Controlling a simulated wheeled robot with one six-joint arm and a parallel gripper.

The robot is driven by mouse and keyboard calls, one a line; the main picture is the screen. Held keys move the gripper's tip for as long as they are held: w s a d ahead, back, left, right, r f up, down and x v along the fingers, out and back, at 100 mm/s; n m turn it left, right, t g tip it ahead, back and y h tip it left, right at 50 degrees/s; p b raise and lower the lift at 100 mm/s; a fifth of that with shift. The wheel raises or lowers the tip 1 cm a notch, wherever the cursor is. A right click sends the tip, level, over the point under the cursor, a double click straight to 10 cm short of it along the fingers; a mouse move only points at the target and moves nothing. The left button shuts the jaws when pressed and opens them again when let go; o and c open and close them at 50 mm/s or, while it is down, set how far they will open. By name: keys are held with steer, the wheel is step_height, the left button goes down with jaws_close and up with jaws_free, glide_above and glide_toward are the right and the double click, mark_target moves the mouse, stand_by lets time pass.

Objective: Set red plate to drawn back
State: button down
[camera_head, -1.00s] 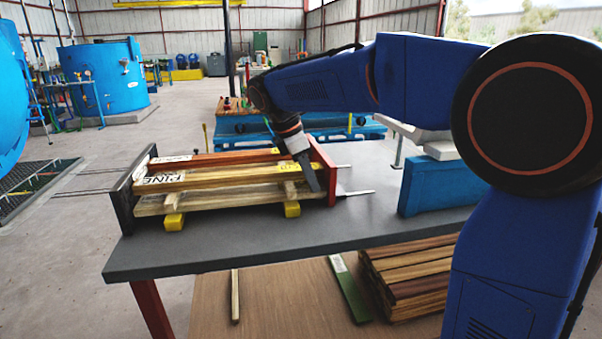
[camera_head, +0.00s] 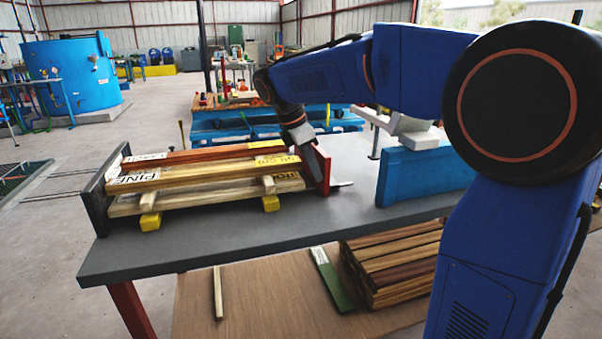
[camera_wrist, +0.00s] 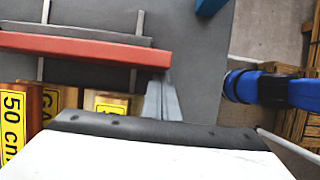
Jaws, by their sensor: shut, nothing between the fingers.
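The red plate (camera_head: 317,168) stands upright at the right end of the board stack on the grey table. In the wrist view the red plate (camera_wrist: 85,48) crosses two thin rods, with a gap between it and the board ends. A short rod length (camera_head: 343,183) shows beyond the plate. My gripper (camera_wrist: 163,98) is shut and empty. Its fingertips are on the board side of the plate, close to its inner face near one end; I cannot tell whether they touch. In the head view my gripper (camera_head: 304,145) is at the plate, its tips mostly hidden.
Stacked boards (camera_head: 200,175) rest on yellow-ended blocks (camera_head: 271,203), with a black plate (camera_head: 95,205) at the left end. A blue block (camera_head: 420,172) stands right on the table (camera_head: 220,238). The front strip of table is clear.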

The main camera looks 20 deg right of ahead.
steer(key=d, duration=0.6)
steer(key=shift+d, duration=0.15)
steer(key=a, duration=0.4)
steer(key=shift+a+r, duration=0.2)
steer(key=shift+a, duration=0.15)
steer(key=v, duration=1)
steer(key=s+d+f+m+t+y, duration=0.2)
steer(key=s+f+m, duration=0.7)
steer(key=s, duration=0.6)
steer(key=s+d+f+m+t+y, duration=0.2)
steer(key=s+f+m, duration=0.7)
steer(key=s+f, duration=0.4)
steer(key=s, duration=0.2)
steer(key=shift+s+f+t, duration=0.3)
steer(key=shift+t, duration=0.1)
